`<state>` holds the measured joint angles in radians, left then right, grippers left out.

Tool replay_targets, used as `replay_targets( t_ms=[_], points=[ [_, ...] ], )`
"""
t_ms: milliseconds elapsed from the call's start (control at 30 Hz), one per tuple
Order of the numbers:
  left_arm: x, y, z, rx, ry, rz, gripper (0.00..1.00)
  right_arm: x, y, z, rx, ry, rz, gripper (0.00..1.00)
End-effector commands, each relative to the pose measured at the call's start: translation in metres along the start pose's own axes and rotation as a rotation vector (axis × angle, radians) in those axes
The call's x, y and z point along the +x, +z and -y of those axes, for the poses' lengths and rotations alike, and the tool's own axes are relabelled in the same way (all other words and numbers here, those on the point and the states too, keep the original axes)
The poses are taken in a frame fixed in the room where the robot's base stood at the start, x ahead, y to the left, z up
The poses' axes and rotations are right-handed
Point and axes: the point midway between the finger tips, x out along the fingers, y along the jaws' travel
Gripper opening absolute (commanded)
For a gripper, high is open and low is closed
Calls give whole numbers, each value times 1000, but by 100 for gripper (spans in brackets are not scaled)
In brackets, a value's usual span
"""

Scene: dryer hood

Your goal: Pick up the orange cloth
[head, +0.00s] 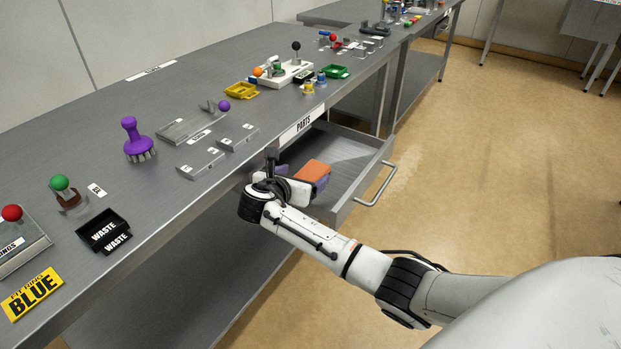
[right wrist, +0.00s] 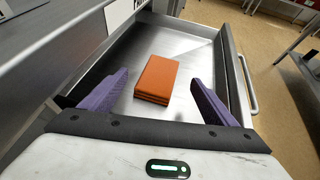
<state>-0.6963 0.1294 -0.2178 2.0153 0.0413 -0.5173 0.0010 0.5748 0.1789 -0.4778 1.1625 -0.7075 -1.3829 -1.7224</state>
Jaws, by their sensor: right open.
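The orange cloth (right wrist: 157,78) is a folded stack lying in the open drawer (right wrist: 205,60). In the head view the cloth (head: 314,170) shows partly, behind my right gripper (head: 300,185). In the right wrist view my right gripper (right wrist: 157,100) is open, with its two purple fingers apart. The cloth appears ahead of the fingers and between them, with clear gaps on both sides. Nothing is held. My left gripper is not in view.
The drawer front (head: 370,178) has a handle (head: 376,186) and is pulled out below the grey workbench (head: 100,165). A purple brush (head: 134,138), a yellow tray (head: 241,90) and a black waste tray (head: 103,228) stand on the bench. The floor right of the drawer is clear.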

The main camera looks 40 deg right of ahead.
Motion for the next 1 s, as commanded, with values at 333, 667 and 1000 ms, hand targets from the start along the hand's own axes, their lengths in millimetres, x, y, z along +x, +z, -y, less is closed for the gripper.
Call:
replay_targets(
  t_ms=[333,667,1000],
  points=[
    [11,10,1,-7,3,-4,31,44,-11,0,0,-1,1,81],
    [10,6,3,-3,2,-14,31,54,-9,-1,-1,2,-1,81],
    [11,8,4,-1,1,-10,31,54,-9,-1,-1,2,-1,35]
  ],
)
